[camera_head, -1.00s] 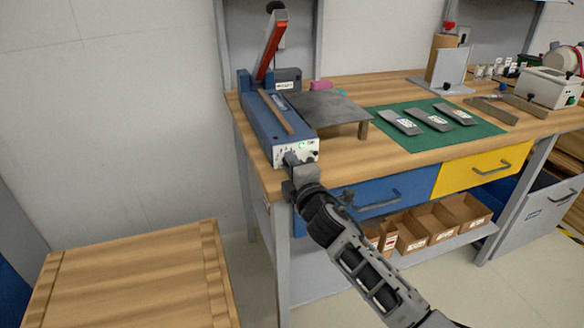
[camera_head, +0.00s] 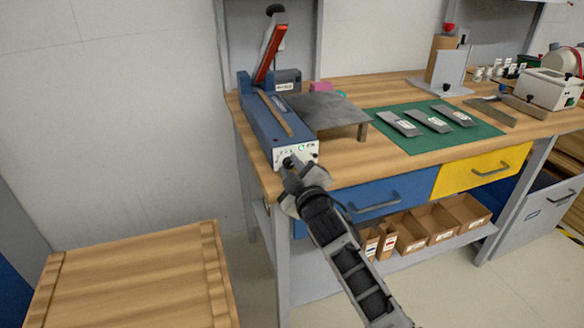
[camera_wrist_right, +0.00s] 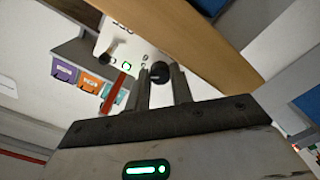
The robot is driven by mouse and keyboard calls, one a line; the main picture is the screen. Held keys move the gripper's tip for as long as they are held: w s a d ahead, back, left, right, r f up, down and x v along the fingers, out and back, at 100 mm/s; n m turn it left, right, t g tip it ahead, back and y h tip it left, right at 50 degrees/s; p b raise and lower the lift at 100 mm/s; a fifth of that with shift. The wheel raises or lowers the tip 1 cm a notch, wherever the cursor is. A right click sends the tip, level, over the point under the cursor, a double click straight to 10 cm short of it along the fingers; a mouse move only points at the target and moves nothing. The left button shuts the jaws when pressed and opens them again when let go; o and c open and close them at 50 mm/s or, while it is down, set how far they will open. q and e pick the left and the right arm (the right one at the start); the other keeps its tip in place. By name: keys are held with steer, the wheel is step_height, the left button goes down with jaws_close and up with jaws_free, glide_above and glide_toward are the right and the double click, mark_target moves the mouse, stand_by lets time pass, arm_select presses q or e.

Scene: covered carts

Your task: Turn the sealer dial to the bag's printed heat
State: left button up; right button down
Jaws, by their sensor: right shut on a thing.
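The blue impulse sealer (camera_head: 268,122) stands at the left end of the workbench with its red-handled arm (camera_head: 270,48) raised. Its white front panel (camera_head: 300,152) carries printed marks and a small green light. My right gripper (camera_head: 292,166) is at this panel, and in the right wrist view its two fingers (camera_wrist_right: 163,82) are closed around a black knob, the dial (camera_wrist_right: 160,72). The dial's setting cannot be read. Several grey bags (camera_head: 428,120) with white labels lie on the green mat (camera_head: 440,143); their print is too small to read. My left gripper is not in view.
A grey metal platform (camera_head: 330,108) adjoins the sealer on its right. Blue (camera_head: 370,199) and yellow (camera_head: 482,170) drawers are under the bench top, with cardboard bins (camera_head: 430,222) below. A wooden-topped cart (camera_head: 130,280) stands at the front left. A white device (camera_head: 548,88) stands at the right.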

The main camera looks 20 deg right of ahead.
steer(key=shift+m, duration=0.3)
steer(key=c, duration=1.2)
jaws_free()
steer(key=s, duration=1.6)
steer(key=shift+d, duration=0.3)
